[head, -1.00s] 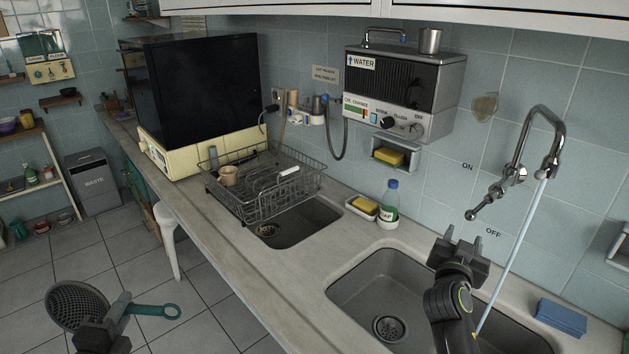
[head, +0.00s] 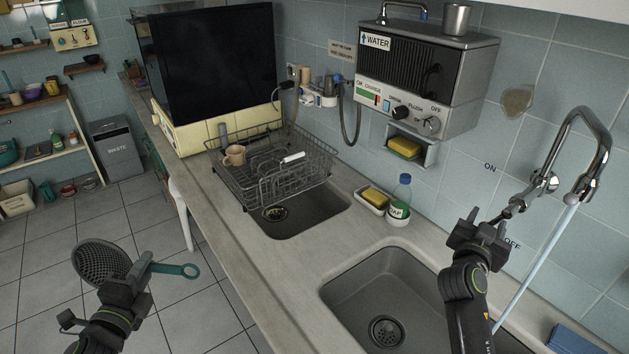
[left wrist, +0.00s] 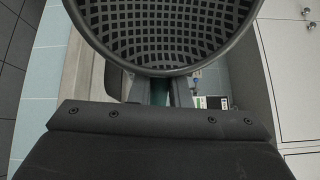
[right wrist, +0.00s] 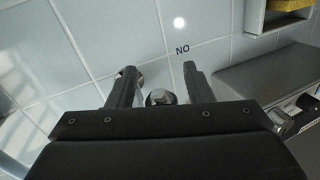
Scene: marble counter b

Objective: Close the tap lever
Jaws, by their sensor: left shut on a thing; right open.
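The chrome tap (head: 583,125) is on the tiled wall, with a pale stream of water (head: 535,255) falling from its spout. Its lever (head: 518,203) slants down and left from the valve, between the ON label (head: 490,168) and the partly covered OFF label (head: 513,243). My right gripper (head: 485,222) is open just below the lever's end. In the right wrist view a round metal end of the lever (right wrist: 161,97) shows between the open fingers; contact cannot be told. My left gripper (head: 132,281) is shut on a dark strainer (head: 98,262) with a teal handle.
The sink (head: 385,285) lies below the tap, with a second basin and a wire dish rack (head: 270,165) to the left. A soap bottle (head: 401,195) and a sponge dish (head: 372,200) stand behind the sink. A blue cloth (head: 572,340) lies at right.

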